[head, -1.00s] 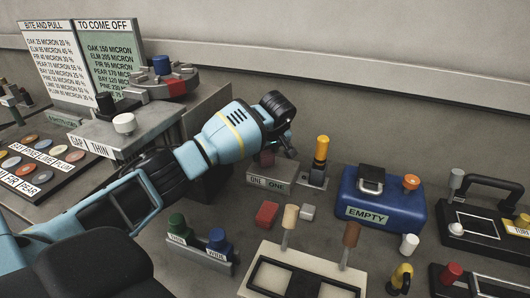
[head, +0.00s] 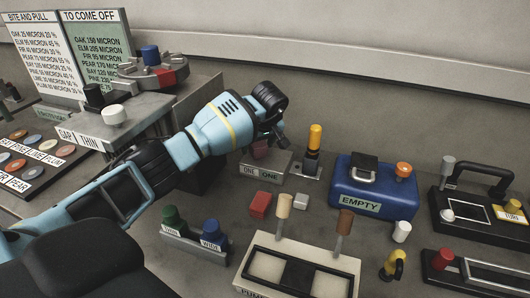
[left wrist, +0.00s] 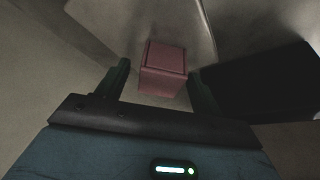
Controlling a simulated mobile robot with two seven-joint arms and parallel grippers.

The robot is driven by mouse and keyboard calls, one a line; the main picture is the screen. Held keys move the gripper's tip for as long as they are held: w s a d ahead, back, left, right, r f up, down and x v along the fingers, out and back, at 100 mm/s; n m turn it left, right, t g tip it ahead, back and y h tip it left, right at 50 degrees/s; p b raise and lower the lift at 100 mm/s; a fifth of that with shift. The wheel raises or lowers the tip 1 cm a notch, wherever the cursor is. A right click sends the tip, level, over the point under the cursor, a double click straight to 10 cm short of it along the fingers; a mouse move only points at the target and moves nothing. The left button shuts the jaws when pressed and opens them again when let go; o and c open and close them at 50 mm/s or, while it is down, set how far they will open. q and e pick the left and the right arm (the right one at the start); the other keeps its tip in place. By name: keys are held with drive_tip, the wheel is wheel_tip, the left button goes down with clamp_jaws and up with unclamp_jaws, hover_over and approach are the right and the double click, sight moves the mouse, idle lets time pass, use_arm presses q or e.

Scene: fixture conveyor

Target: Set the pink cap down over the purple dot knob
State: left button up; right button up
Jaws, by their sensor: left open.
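A pink square block (left wrist: 163,68), which looks like the pink cap, sits between the fingers of my left gripper in the left wrist view. Both fingers are apart, with the block in the gap; I cannot tell whether either touches it. In the head view my left gripper (head: 270,135) hangs by the grey box labelled ONE (head: 262,172), pointing down. A reddish-pink top (head: 260,149) shows there, partly hidden by the gripper. I cannot pick out a knob with a purple dot. My right gripper is not in view.
A black post with an orange top (head: 314,140) stands close right of the gripper. A blue EMPTY box (head: 374,202) is farther right. A red block (head: 260,204) and a panel with two levers (head: 345,264) are in front. Green and blue knobs (head: 210,233) stand nearer.

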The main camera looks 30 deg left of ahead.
use_arm(q)
drive_tip(key=s+d, duration=0.2)
drive_tip(key=d, duration=0.1)
drive_tip(key=s+d, duration=0.2)
drive_tip(key=d, duration=0.2)
drive_tip(key=s+d+r, duration=0.1)
drive_tip(key=s+d, duration=0.1)
drive_tip(key=d, duration=0.1)
drive_tip(key=shift+s+d, duration=0.3)
